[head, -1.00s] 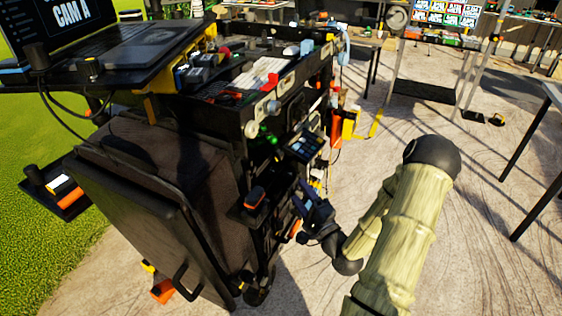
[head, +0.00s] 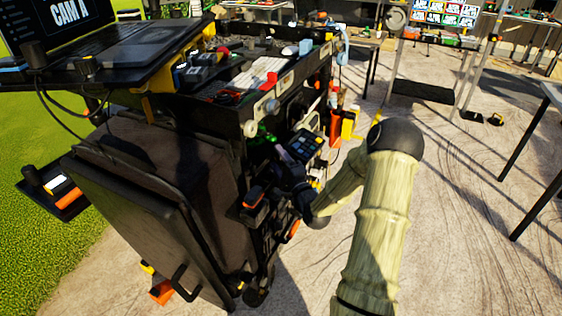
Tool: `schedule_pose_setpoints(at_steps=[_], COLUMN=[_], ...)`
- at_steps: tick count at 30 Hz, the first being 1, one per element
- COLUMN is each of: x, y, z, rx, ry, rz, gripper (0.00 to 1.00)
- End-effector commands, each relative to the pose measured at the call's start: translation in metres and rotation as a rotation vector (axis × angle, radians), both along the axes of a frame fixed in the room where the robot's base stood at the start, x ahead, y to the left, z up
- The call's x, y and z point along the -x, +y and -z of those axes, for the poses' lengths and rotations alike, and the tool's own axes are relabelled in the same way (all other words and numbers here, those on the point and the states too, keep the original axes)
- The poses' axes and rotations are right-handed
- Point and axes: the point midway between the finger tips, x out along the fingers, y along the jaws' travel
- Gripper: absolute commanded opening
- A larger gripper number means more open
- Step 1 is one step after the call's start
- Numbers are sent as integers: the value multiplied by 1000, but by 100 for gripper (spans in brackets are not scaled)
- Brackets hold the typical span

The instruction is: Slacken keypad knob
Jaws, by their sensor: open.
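The keypad (head: 306,146) is a dark panel with rows of small light and blue keys, mounted tilted on the side of the black video cart (head: 215,118). Its knob cannot be made out; it is too small or hidden near my gripper. My gripper (head: 282,157) is open and dark against the dark cart side. It is just left of and below the keypad, with its fingers pointing up and left. I cannot tell whether it touches anything. My pale, bamboo-like arm reaches in from the lower right.
A black holder with an orange-trimmed item (head: 254,198) juts from the cart below my gripper. Orange and yellow items (head: 347,124) hang beyond the keypad.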

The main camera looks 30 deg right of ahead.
Motion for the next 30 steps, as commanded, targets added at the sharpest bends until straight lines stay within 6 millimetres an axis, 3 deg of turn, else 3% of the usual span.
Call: schedule_pose_setpoints(at_steps=[4, 11, 12, 30], x=[0, 1, 1, 1], y=[0, 0, 0, -1], z=[0, 0, 0, -11], rx=[0, 0, 0, 110], ry=[0, 0, 1, 179], rz=[0, 1, 1, 2], gripper=[59, 16, 14, 14])
